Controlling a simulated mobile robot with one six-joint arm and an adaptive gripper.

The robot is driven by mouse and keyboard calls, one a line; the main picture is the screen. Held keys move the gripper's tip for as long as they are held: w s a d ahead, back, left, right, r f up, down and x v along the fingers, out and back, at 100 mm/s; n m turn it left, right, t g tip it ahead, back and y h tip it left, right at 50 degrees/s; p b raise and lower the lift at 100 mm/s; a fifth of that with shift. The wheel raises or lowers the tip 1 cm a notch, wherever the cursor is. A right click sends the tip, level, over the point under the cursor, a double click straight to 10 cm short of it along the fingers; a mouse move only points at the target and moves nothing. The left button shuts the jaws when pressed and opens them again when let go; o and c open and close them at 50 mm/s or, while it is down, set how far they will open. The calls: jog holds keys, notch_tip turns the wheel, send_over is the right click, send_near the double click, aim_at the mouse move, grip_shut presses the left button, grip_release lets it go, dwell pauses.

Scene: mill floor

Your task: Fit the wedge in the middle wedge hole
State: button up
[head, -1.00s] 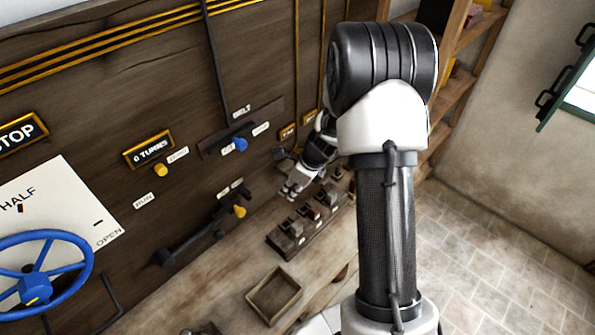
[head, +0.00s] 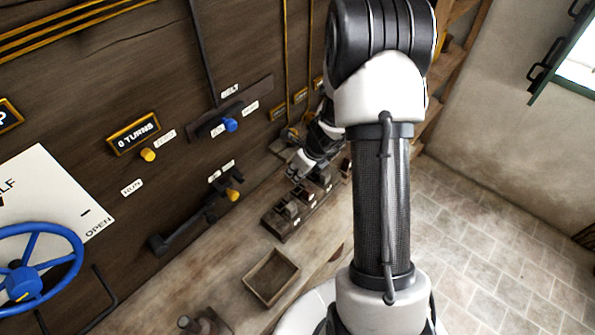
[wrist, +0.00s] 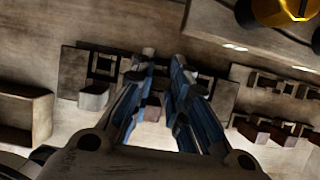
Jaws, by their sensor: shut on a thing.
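The wedge board (head: 280,229) is a dark strip on the bench, with several small blocks along it in the head view. In the wrist view the board (wrist: 68,82) runs behind my fingers, with a square hole (wrist: 104,65) left of them and a grey block (wrist: 93,97) below it. My gripper (wrist: 160,72) is over the middle of the board, its blue fingers close together and shut on the wedge. The wedge cannot be made out clearly between the fingertips. A brown block (wrist: 152,110) shows between the fingers. The middle hole is hidden by them.
An open wooden tray (head: 250,285) stands on the bench left of the board. Another holed board (wrist: 275,85) lies right of my gripper in the wrist view.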

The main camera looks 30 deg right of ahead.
aim_at(298, 184)
jog(key=shift+f+b, duration=2.65)
jog(key=shift+f, duration=0.25)
jog(key=o, duration=0.8)
jog(key=shift+f, duration=0.1)
